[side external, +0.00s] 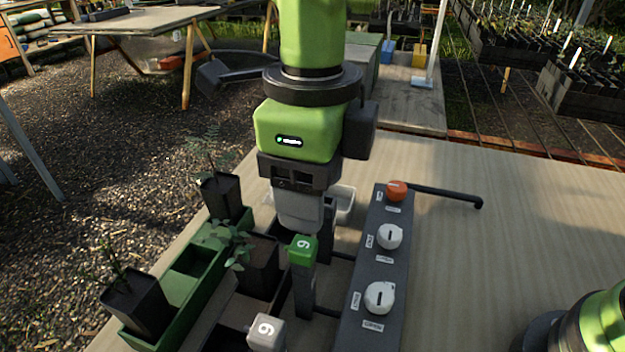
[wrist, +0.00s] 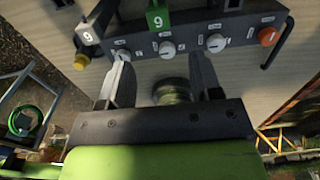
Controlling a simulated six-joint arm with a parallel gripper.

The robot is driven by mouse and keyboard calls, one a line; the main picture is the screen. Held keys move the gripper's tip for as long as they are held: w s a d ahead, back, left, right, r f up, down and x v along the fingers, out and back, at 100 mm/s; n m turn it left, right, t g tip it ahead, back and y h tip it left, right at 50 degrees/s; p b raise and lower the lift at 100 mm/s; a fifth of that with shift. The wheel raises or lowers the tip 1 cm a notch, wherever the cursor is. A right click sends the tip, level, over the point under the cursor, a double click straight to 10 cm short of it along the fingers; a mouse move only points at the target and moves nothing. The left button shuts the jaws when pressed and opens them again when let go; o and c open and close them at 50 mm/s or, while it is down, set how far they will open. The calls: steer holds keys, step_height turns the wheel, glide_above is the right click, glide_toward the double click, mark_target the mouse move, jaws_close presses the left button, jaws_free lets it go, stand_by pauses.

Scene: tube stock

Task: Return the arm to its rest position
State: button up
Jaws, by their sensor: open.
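My gripper (side external: 306,226) points down above the work table in the side view, over the area between the plant tray and the control panel. In the wrist view its two dark fingers stand apart, with nothing held between them (wrist: 161,66). A post with a green cap marked 9 (side external: 303,251) stands just below and in front of it in the side view; the green cap also shows at the top of the wrist view (wrist: 160,18). A second post has a white cap marked 9 (side external: 265,333). My gripper partly hides what lies behind it.
A green tray (side external: 181,287) with potted plants is at left. The wooden table (side external: 500,230) is bare right of the panel.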

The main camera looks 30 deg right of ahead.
stand_by(0.3)
steer(key=s+d+r+n+t+y, duration=0.2)
steer(key=d+r+n, duration=0.75)
steer(key=d, duration=0.25)
steer(key=s+d+n+t, duration=0.5)
steer(key=s+d+n, duration=0.4)
steer(key=n, duration=0.4)
steer(key=shift+s+d+f, duration=0.15)
steer(key=shift+s+d, duration=0.2)
steer(key=shift+d, duration=0.1)
steer(key=shift+o, duration=0.2)
steer(key=shift+w+n, duration=0.1)
steer(key=shift+n, duration=0.15)
